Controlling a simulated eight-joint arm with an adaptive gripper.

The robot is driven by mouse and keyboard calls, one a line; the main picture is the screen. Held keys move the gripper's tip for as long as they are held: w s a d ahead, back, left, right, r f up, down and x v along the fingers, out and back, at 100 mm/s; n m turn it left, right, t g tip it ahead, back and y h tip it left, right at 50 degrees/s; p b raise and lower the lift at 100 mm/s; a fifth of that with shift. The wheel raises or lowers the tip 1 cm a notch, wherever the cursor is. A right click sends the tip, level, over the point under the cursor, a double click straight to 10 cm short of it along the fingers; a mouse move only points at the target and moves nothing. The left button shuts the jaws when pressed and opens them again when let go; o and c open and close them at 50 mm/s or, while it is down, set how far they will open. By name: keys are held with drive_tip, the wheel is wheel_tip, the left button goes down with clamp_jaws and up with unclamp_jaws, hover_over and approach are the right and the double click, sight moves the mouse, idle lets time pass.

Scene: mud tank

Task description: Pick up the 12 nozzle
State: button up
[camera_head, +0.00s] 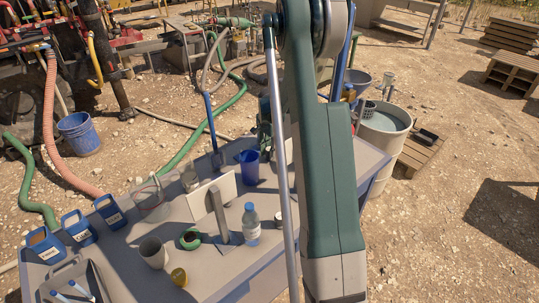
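I cannot make out a thing marked as the 12 nozzle. A small brass-yellow round piece (179,277) lies near the front edge of the grey table (225,265); I cannot tell whether it is the nozzle. A dark round piece with a green rim (190,239) lies behind it, beside a grey upright plate. My arm's large green link fills the middle of the view and hides the right part of the table. My gripper does not show.
On the table stand a beige cup (153,253), a water bottle (251,224), a blue jug (248,167), a clear beaker (151,203), several blue containers (79,228) and a grey tray (75,279). A drum of liquid (384,122) stands right of my arm. Hoses cross the ground behind.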

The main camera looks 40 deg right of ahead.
idle(0.3)
drive_tip(key=shift+r+p, duration=0.5)
drive_tip(key=shift+r, duration=4.55)
